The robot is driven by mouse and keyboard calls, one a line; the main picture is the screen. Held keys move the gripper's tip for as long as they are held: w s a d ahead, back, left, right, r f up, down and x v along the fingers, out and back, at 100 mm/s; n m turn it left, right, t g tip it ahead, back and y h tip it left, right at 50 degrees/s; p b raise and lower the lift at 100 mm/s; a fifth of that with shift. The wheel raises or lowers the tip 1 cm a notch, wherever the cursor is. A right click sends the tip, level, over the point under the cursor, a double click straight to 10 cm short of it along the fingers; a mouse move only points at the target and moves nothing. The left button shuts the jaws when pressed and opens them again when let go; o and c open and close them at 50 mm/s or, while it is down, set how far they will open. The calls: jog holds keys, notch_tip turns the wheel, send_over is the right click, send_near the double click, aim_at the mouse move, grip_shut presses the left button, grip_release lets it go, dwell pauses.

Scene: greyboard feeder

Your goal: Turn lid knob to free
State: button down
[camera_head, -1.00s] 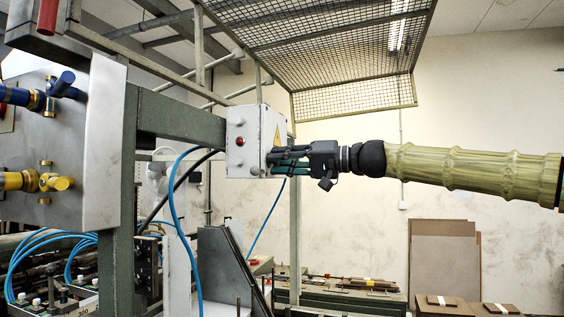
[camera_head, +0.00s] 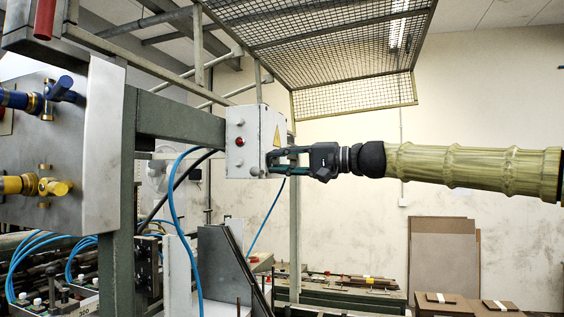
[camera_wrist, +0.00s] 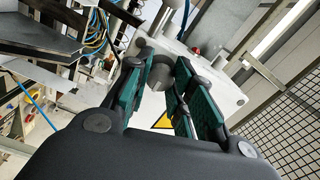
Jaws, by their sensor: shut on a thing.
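A light grey metal box (camera_head: 240,160) hangs on the green frame, with a red button on one face and a yellow warning triangle on its lid side. In the wrist view the lid face (camera_wrist: 217,92) carries a round grey knob (camera_wrist: 160,73) with a ridge across it. My gripper (camera_head: 270,161) reaches the lid from the right, its green-padded fingers on either side of the knob and shut on it. In the head view the fingers hide the knob. The lid appears closed against the box.
Blue hoses (camera_head: 172,210) hang just left of and below the box. A wire mesh guard (camera_head: 330,40) is overhead, and a green post (camera_head: 295,235) stands behind the gripper. A steel panel with blue and yellow valves (camera_head: 54,187) is at the left.

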jog(key=shift+a+f, duration=0.15)
jog(key=shift+f, duration=0.2)
jog(key=c, duration=1.2)
grip_release()
jog(key=shift+c, duration=0.2)
jog(key=shift+o, duration=0.2)
jog(key=shift+r, duration=0.25)
jog(key=v, duration=1.2)
